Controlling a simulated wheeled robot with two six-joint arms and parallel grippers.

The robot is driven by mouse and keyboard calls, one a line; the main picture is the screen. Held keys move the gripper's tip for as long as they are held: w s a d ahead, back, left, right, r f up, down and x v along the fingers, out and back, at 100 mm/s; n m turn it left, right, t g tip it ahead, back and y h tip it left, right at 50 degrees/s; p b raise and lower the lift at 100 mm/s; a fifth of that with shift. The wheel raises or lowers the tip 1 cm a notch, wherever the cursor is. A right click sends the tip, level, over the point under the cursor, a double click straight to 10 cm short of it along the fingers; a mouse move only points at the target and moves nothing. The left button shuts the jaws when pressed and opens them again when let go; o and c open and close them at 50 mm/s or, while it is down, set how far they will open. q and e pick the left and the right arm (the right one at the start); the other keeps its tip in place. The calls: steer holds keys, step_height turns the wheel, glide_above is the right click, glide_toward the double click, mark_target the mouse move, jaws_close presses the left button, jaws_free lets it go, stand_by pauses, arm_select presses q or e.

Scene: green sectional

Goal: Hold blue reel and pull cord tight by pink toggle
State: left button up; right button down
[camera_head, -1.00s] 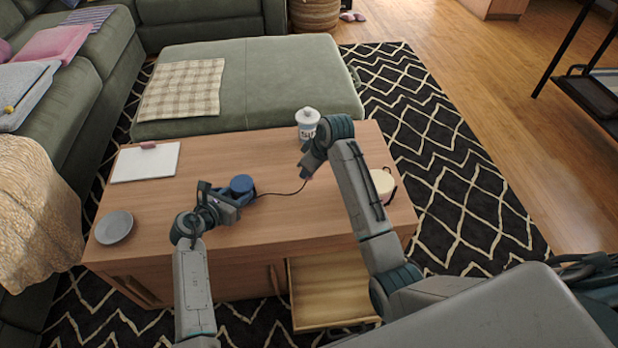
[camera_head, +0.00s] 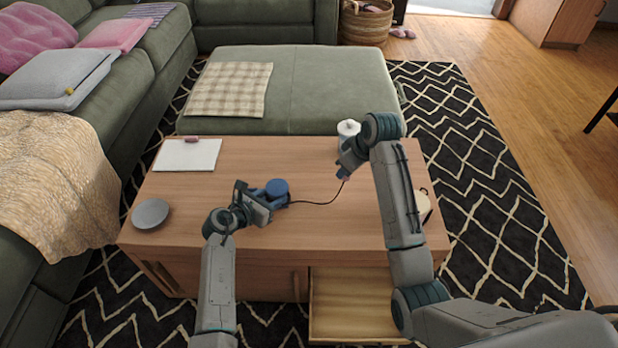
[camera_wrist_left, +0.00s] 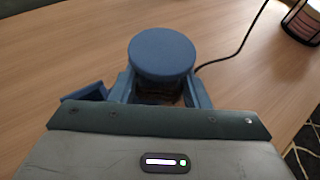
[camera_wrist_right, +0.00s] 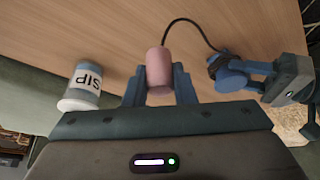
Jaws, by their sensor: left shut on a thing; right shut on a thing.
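The blue reel (camera_head: 278,186) stands on the wooden coffee table (camera_head: 300,240). My left gripper (camera_head: 266,194) is shut on it; the left wrist view shows the reel's round top (camera_wrist_left: 162,54) between the two fingers. A thin dark cord (camera_head: 320,203) runs from the reel to the right and bends up to my right gripper (camera_head: 345,172). The right wrist view shows the pink toggle (camera_wrist_right: 159,70) held between the right fingers. There the cord (camera_wrist_right: 196,27) curves from the toggle to the reel (camera_wrist_right: 231,74), so it is not straight.
A grey plate (camera_head: 151,213) and a white board (camera_head: 187,155) lie at left. A drawer (camera_head: 355,305) is open at the front.

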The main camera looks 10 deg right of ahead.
mark_target(346, 180)
steer(key=shift+f, duration=0.1)
stand_by(0.3)
steer(key=shift+f, duration=2.35)
steer(key=shift+d, duration=0.15)
steer(key=shift+s+d, duration=0.2)
steer(key=shift+d, duration=0.9)
steer(key=shift+d, duration=0.1)
steer(key=shift+s+d, duration=0.15)
steer(key=shift+d, duration=0.6)
steer(key=shift+d, duration=0.4)
steer(key=shift+a, duration=0.15)
steer(key=shift+a, duration=0.9)
